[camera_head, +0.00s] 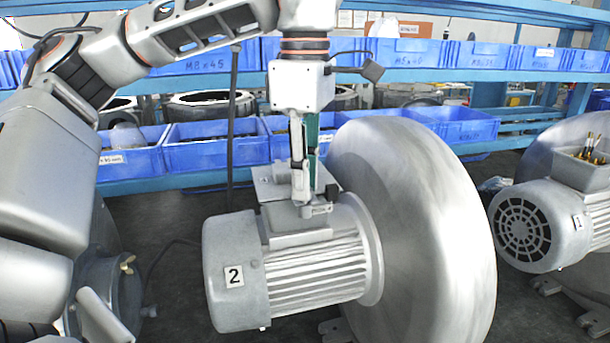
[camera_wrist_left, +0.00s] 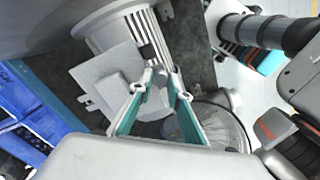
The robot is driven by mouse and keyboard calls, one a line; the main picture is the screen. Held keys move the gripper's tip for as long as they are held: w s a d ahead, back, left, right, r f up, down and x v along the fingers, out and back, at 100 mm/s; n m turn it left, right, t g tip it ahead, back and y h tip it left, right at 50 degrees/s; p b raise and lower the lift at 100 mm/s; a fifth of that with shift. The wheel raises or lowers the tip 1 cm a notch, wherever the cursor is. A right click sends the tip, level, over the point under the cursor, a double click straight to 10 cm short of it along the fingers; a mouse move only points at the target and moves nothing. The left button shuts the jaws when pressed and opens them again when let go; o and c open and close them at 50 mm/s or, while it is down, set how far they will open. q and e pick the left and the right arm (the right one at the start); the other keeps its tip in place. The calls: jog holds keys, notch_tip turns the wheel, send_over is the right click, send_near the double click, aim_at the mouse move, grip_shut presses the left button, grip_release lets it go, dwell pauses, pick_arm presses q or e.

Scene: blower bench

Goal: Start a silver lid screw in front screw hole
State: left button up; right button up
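My left gripper (camera_head: 314,207) points down at the grey terminal box (camera_head: 298,236) on top of the blower motor marked 2 (camera_head: 318,280). It also shows in the left wrist view (camera_wrist_left: 159,76), with teal pads and a gap between its fingertips; I make out no screw there. The fingertips are at the box top; whether they touch it is unclear. A flat grey plate (camera_head: 272,185) lies behind the box and shows square in the left wrist view (camera_wrist_left: 108,77). The silver lid screw and the front screw hole cannot be made out. My right gripper is not in view.
The large round blower housing (camera_head: 420,220) stands close to the right of my left gripper. Blue bins (camera_head: 205,150) line the rack behind. A second motor marked 1 (camera_head: 535,225) stands at the right, with an open box holding coloured tips (camera_head: 588,165).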

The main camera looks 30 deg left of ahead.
pick_arm(q)
jog(key=shift+o, duration=1.3)
notch_tip(320, 180, up, 12)
